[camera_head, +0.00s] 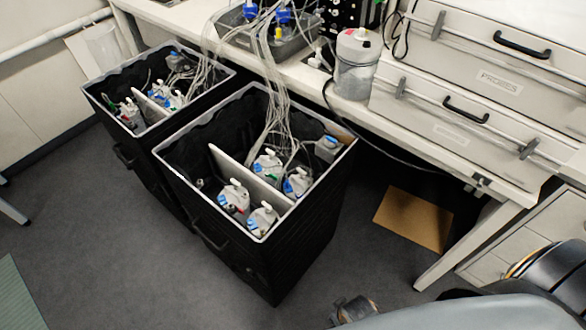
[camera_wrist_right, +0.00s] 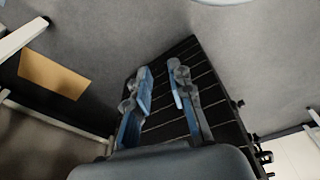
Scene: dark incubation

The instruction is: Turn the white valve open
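Several bottles with white valve-like tops stand in the front black crate (camera_head: 300,240). One white top (camera_head: 235,184) is at the front left, one (camera_head: 263,207) at the front right, and others (camera_head: 268,155) stand behind the white divider (camera_head: 250,180). I cannot tell which is the white valve of the task. My right gripper (camera_head: 355,308) is low at the bottom edge, over the floor and apart from the crate. In the right wrist view its two fingers (camera_wrist_right: 160,70) are apart with nothing between them. My left gripper is not in view.
A second black crate (camera_head: 130,150) with bottles stands at the left. Clear tubes (camera_head: 270,100) run from the crates up to a grey tray (camera_head: 290,50) on the bench. A brown board (camera_head: 413,220) lies under the bench. The floor in front is clear.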

